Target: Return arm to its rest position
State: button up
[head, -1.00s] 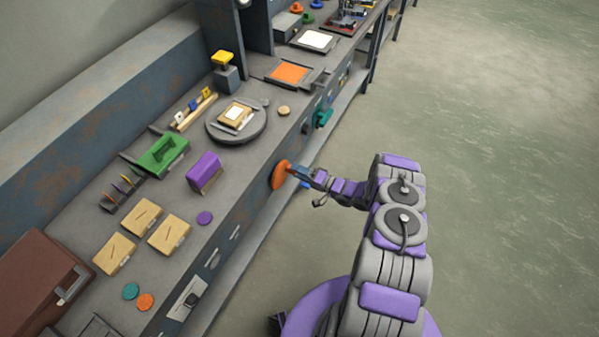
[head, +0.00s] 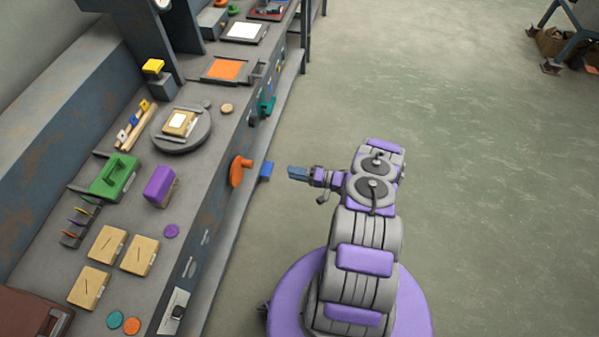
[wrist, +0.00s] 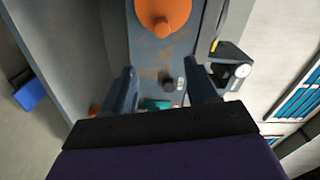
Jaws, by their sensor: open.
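My gripper (head: 298,173) is open and empty, over the floor to the right of the bench in the head view. Its two dark fingers (wrist: 165,90) stand apart in the wrist view with nothing between them touching. The orange knob (head: 238,170) on the bench's front face is to the left of my gripper, with a clear gap. The orange knob also shows in the wrist view (wrist: 163,14), at the top, beyond the fingers.
The bench (head: 205,215) runs along the left, holding a round plate (head: 182,146), a green block (head: 114,178), a purple block (head: 160,186) and wooden tiles. A blue piece (head: 266,171) and teal knob (head: 267,107) project at its front. The floor (head: 470,190) to the right is open.

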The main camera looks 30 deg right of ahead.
jog(key=shift+v, duration=0.8)
jog(key=w+d+r+n+h, duration=0.1)
jog(key=w+d+r+h, duration=0.3)
jog(key=w+r, duration=0.4)
jog(key=w+d+r+n+h, duration=0.1)
jog(key=w+d+r+h, duration=0.25)
jog(key=w+r, duration=0.45)
notch_tip(320, 180, up, 16)
jog(key=w+a+g+h, duration=0.1)
jog(key=a+g+h, duration=0.15)
jog(key=h, duration=0.45)
jog(key=s+a+r+n+g+h, duration=0.1)
jog(key=s+a+r+g, duration=0.1)
jog(key=s+a+r, duration=0.35)
jog(key=s+a+r+g, duration=0.2)
jog(key=s+r+g, duration=0.1)
jog(key=s, duration=0.6)
jog(key=s+a+r+n+g+y, duration=0.1)
jog(key=s+a, duration=0.4)
jog(key=s, duration=0.6)
jog(key=s+a+r+n+g, duration=0.1)
jog(key=s+a, duration=0.4)
jog(key=s, duration=0.7)
jog(key=s+a+r+n+g+y, duration=0.1)
jog(key=s+a+g, duration=0.4)
jog(key=s, duration=0.7)
jog(key=shift+s+a+r+y, duration=0.25)
jog(key=shift+a+r+y, duration=0.1)
jog(key=shift+a+r, duration=0.3)
